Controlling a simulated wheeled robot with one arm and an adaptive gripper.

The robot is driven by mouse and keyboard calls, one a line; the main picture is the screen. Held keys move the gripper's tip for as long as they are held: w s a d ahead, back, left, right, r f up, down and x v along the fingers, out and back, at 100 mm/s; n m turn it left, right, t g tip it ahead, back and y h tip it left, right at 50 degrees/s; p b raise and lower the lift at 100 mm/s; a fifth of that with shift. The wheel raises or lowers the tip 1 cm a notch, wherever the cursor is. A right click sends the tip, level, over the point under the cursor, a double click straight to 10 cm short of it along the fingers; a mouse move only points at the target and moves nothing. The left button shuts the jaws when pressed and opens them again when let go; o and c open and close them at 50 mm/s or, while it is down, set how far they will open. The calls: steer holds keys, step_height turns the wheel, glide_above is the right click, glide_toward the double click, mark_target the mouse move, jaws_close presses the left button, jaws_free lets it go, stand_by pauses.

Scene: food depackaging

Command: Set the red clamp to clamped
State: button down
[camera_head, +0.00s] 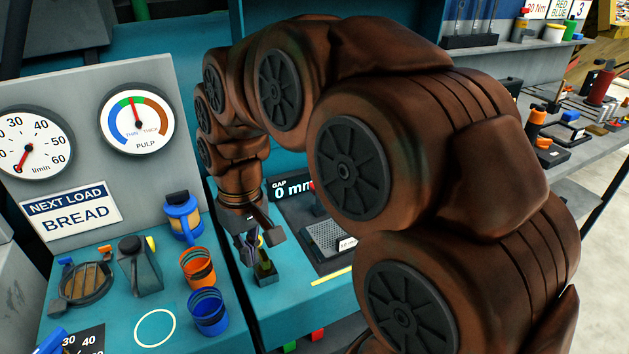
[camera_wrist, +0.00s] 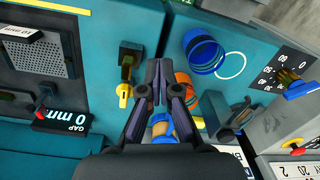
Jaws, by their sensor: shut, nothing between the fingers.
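My gripper (camera_head: 250,243) points down over the teal bench, close to a small dark block (camera_head: 265,272) at its front. In the wrist view the fingers (camera_wrist: 157,72) are together with nothing between them. The block (camera_wrist: 128,62) with a yellow knob (camera_wrist: 123,92) lies just left of them, apart from the fingers. A small red part (camera_wrist: 41,112) shows beside the GAP display (camera_wrist: 65,120), and a bit of it peeks past my arm in the head view (camera_head: 313,185). I cannot tell whether it is the red clamp, nor its setting.
An orange cup (camera_head: 197,266) and a blue cup (camera_head: 208,312) stand left of my gripper, with a blue jug (camera_head: 183,217) behind. A gauge panel (camera_head: 75,150) rises at the back left. A perforated plate (camera_head: 328,238) lies to the right. My arm hides much of the middle.

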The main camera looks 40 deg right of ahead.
steer(key=w+d+r+t, duration=0.1)
steer(key=w+d+r, duration=0.1)
steer(key=w+d, duration=0.7)
steer(key=m+t+h, duration=0.1)
steer(key=m+t, duration=0.1)
steer(key=m, duration=0.1)
glide_above(314, 187)
steer(key=shift+w+d+b, duration=0.1)
steer(key=shift+w+b, duration=0.15)
steer(key=shift+b, duration=0.15)
steer(key=shift+f, duration=0.1)
steer(key=p+x, duration=0.3)
steer(key=x, duration=0.7)
steer(key=shift+s+d, duration=0.1)
steer(key=shift+s, duration=0.1)
steer(key=shift+s+a+r, duration=0.15)
steer(key=shift+s, duration=0.2)
steer(key=shift+s+a+r, duration=0.1)
steer(key=shift+s, duration=0.3)
steer(key=shift+s+a+p, duration=0.2)
steer(key=shift+s+p, duration=0.1)
steer(key=shift+s, duration=0.25)
steer(key=shift+s+a+p, duration=0.15)
steer(key=shift+s+p, duration=0.1)
steer(key=shift+s, duration=0.3)
